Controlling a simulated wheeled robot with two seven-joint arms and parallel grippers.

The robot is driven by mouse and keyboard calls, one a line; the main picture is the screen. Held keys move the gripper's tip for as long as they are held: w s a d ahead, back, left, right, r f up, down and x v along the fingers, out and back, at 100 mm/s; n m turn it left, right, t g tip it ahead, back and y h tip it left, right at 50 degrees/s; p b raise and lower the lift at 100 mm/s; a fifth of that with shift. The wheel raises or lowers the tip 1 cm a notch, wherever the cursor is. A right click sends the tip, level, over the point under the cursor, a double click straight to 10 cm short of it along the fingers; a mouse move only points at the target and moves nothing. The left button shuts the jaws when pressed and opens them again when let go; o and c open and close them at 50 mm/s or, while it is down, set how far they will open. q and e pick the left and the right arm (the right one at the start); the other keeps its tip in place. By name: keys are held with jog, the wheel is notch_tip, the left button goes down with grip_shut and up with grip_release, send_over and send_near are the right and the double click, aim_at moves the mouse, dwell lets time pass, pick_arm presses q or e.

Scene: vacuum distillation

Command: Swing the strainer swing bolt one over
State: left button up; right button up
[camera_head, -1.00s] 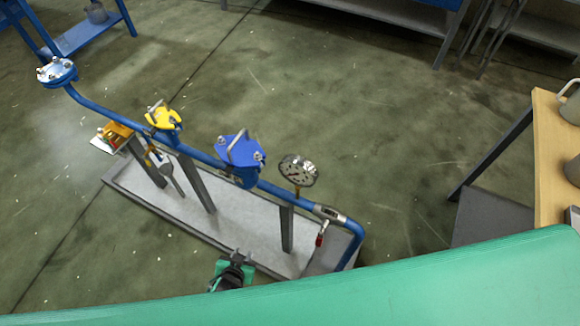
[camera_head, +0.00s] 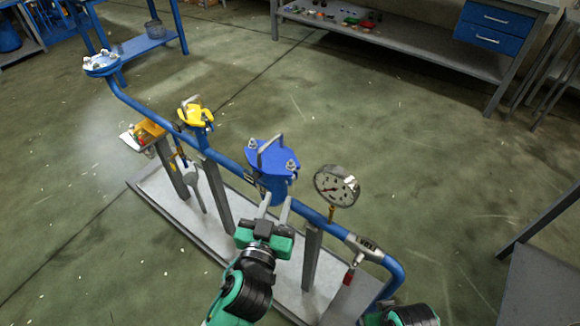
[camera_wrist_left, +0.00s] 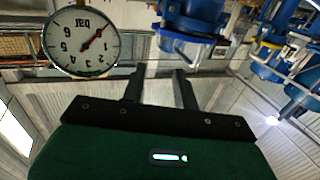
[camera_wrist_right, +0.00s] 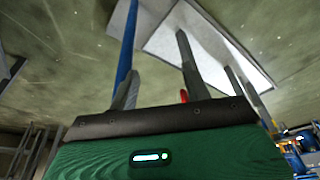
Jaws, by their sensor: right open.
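The strainer appears to be the blue lidded housing (camera_head: 272,182) on the blue pipe in the head view. Its lid has a grey handle (camera_head: 268,146) and bolts with pale nuts; one swing bolt (camera_head: 252,145) is on the left and another (camera_head: 291,166) on the right. My left gripper (camera_head: 276,204) is open and empty, with its fingers just below and in front of the housing. The housing also shows above the fingers in the left wrist view (camera_wrist_left: 188,24). My right gripper (camera_wrist_right: 157,70) is open and empty in the right wrist view, near the pipe.
A pressure gauge (camera_head: 337,186) stands right of the strainer. A yellow fitting (camera_head: 196,115) and a flanged pipe end (camera_head: 101,64) lie farther left. A valve with a red handle (camera_head: 349,277) is at the right. Grey posts rise from the base plate (camera_head: 153,187).

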aim_at(291, 163)
pick_arm(q)
jog(key=x, duration=1.1)
jog(key=shift+w+d+p, duration=0.2)
jog(key=shift+w+p, duration=0.1)
jog(key=shift+w, duration=0.1)
pick_arm(e)
jog(key=shift+x, duration=0.85)
jog(key=shift+s, duration=0.15)
pick_arm(q)
grip_shut()
pick_arm(e)
jog(key=shift+f, duration=0.1)
pick_arm(q)
jog(key=shift+f, duration=0.1)
